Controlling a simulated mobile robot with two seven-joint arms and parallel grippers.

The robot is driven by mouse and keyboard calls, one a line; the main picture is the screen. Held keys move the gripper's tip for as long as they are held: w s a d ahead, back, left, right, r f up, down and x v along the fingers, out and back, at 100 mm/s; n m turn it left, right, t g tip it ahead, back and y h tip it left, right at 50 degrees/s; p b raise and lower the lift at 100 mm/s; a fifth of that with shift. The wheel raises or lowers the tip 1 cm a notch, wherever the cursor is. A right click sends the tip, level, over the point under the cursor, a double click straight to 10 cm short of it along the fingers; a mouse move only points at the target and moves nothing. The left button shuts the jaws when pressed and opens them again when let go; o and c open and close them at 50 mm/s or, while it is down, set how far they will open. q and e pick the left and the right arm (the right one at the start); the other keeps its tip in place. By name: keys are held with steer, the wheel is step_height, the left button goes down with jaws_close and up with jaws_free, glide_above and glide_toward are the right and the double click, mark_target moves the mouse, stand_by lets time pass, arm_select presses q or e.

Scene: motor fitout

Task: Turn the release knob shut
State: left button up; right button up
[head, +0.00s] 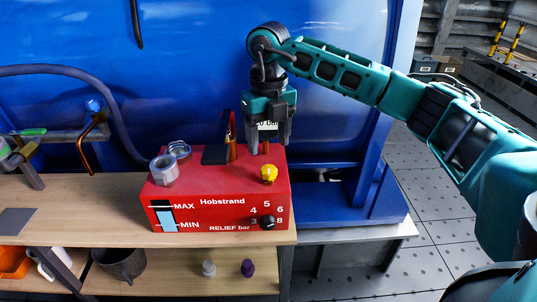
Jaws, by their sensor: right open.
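A red box labelled Hobstrand (185,216) stands on the wooden bench. A yellow knob (269,174) sits on its top near the right front. A black dial knob (267,223) is on the front face by the numbers and the words RELIEF bar. My right gripper (267,142) points down over the back right of the box, behind and above the yellow knob, apart from it. Its fingers are spread, with a small reddish-brown part visible between or behind them. A partly hidden display reading bar shows behind the gripper. My left gripper is out of view.
A grey cap or fitting (164,170) and a metal ring (179,150) are on the box's left top. A black block (215,155) stands near the middle. A blue panel rises behind. The wooden bench (105,205) is mostly clear left of the box.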

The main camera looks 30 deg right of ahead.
step_height(320, 180, up, 6)
steer(key=shift+s, duration=0.1)
stand_by(0.7)
